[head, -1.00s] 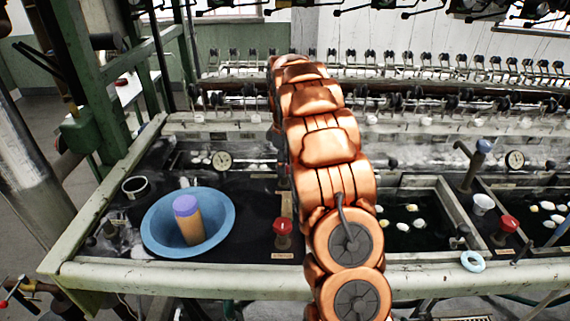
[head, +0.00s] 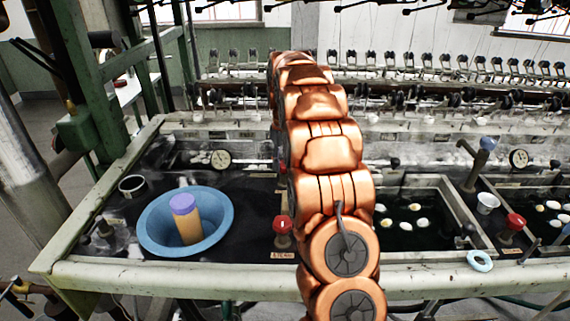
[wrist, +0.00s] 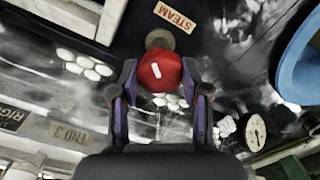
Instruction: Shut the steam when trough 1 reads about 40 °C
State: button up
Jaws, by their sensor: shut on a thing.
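The red steam knob (wrist: 160,70) has a white mark and stands beside a STEAM label (wrist: 175,17) in the wrist view. My gripper (wrist: 160,82) has its two purple-padded fingers on either side of this knob and is shut on it. In the head view a red knob (head: 283,225) stands above a STEAM label, right of the blue basin; my arm hides the gripper there. A round dial (head: 221,158) is behind the basin, and a dial (wrist: 256,132) shows at the lower right of the wrist view. Its needle is too small to read.
The blue basin (head: 150,225) holds an orange cylinder with a purple top (head: 187,218). Right of my arm is a dark trough (head: 400,240) with white cocoons. Further right are another red knob (head: 515,222), a white cup (head: 487,203) and a light-blue ring (head: 480,261).

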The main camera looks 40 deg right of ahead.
jog(key=shift+m, duration=0.5)
jog(key=o, duration=1.1)
jog(key=shift+o, duration=0.2)
jog(key=shift+r, duration=0.15)
notch_tip(320, 180, up, 12)
dwell(0.4)
